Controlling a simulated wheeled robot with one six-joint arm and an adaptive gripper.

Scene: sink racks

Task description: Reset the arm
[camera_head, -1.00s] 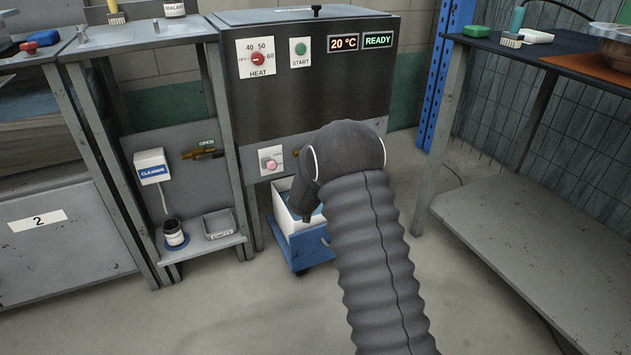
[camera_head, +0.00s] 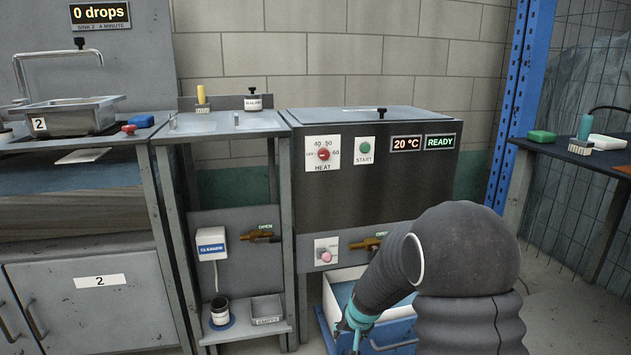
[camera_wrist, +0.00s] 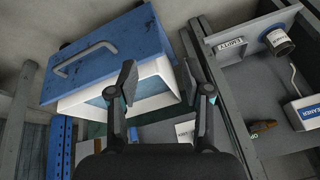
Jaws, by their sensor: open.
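My gripper (camera_head: 355,328) is low in the head view, with teal on its fingers, beside the white bin (camera_head: 334,290) on a blue cart (camera_head: 395,335). My dark sleeved arm rises behind it to a bend at the lower right. In the wrist view my gripper (camera_wrist: 166,88) has its two dark fingers spread apart with nothing between them. The white bin (camera_wrist: 75,106) and the blue cart front (camera_wrist: 130,50) with its handle lie beyond the fingers. I cannot tell how far they are from the fingertips.
A heater tank (camera_head: 380,190) reading 20 °C and READY stands behind the bin. A rack with a cleaner box (camera_head: 211,246) and an empty tray (camera_head: 266,308) is to the left. A sink (camera_head: 75,115) is at far left, a table (camera_head: 590,155) at right.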

